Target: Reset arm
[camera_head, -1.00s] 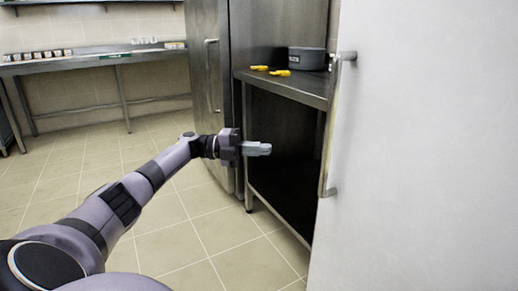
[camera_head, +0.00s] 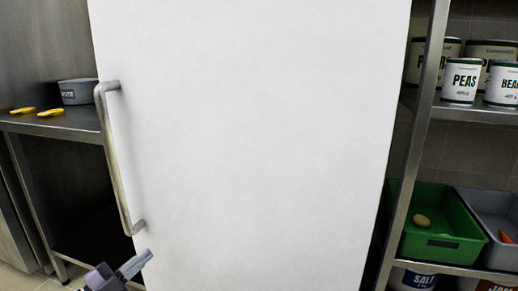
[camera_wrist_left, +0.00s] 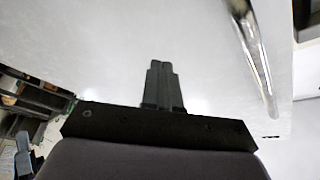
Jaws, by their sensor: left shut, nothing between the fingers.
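My left gripper (camera_head: 133,264) is at the bottom left of the head view, low in front of the white door (camera_head: 250,140), just below the lower end of its metal handle (camera_head: 118,165). Its fingers are shut with nothing between them. In the left wrist view the closed fingers (camera_wrist_left: 161,85) point toward the white door surface, and the handle (camera_wrist_left: 250,50) runs to the right of them, apart from the fingers. Most of my left arm is outside the head view. My right gripper is not in view.
At left, a steel table (camera_head: 60,124) holds a grey pot (camera_head: 78,92) and two yellow items (camera_head: 50,113). At right, a shelf rack (camera_head: 408,160) holds labelled cans (camera_head: 461,82), a green bin (camera_head: 440,225) and a grey bin (camera_head: 490,212).

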